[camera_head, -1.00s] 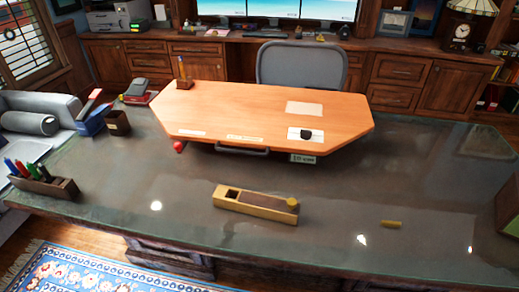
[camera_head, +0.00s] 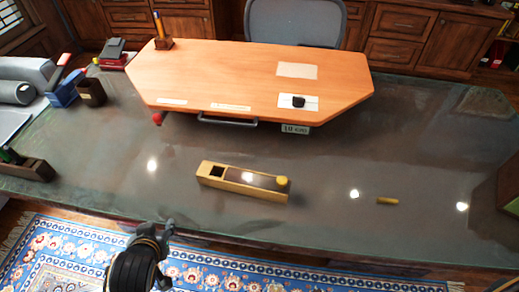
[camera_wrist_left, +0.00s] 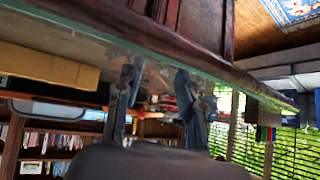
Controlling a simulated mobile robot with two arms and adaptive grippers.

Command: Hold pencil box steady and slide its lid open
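The pencil box (camera_head: 215,183) is a long yellow wooden box lying on the dark desk. Its brown lid (camera_head: 248,178) covers most of the top, with a round yellow knob (camera_head: 282,181) at the right end. A dark square opening shows at the left end. My left gripper (camera_head: 160,231) is at the desk's front edge, to the left of and nearer than the box, not touching it. In the left wrist view its two fingers (camera_wrist_left: 157,95) stand apart with nothing held. A tan block at that view's left (camera_wrist_left: 48,68) looks like the box. My right gripper is not visible.
A raised orange wooden board (camera_head: 215,75) stands behind the box. A small yellow piece (camera_head: 387,200) lies to the right. A dark pen holder (camera_head: 25,167) is at the left edge. The desk around the box is clear.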

